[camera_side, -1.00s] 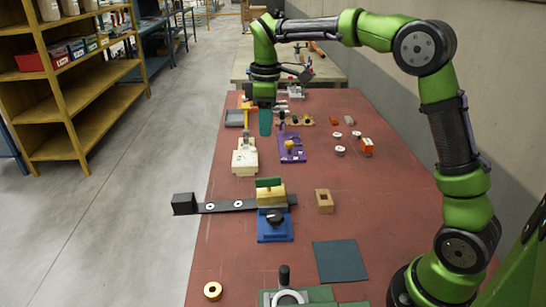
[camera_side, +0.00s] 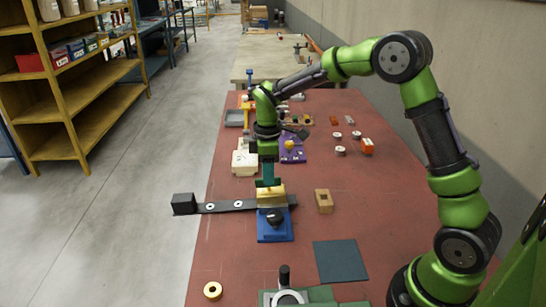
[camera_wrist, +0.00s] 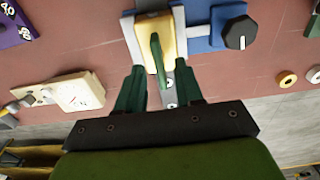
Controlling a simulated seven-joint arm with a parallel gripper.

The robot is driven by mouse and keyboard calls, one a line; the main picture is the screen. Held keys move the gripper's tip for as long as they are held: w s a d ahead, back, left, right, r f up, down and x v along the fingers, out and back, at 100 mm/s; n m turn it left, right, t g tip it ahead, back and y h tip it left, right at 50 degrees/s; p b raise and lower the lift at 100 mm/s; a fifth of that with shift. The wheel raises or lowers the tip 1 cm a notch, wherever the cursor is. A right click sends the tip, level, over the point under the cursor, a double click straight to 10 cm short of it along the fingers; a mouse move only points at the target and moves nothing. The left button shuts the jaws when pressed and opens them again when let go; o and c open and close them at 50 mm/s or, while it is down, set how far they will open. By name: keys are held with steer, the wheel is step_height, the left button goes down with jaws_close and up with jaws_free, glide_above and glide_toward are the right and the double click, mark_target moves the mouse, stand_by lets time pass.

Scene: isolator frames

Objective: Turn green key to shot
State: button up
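The green key (camera_wrist: 157,55) stands up from the brass-coloured block (camera_wrist: 157,27) in the wrist view. The block (camera_side: 270,198) sits on the blue base (camera_side: 275,232), behind a black knob (camera_side: 275,217); the knob also shows in the wrist view (camera_wrist: 238,32). My gripper (camera_side: 268,183) points down just over the block. In the wrist view my gripper (camera_wrist: 160,72) is open, with one green finger on each side of the key and gaps between. In the side view my fingers hide the key. I cannot make out a mark reading "shot".
A dark bar (camera_side: 230,206) with two pale discs runs left from the block to a black end block (camera_side: 184,203). A cream box (camera_side: 242,163) and a purple plate (camera_side: 290,155) stand behind. A tan square block (camera_side: 323,200) lies to the right.

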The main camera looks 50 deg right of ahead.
steer(key=shift+f, duration=1.05)
jaws_close()
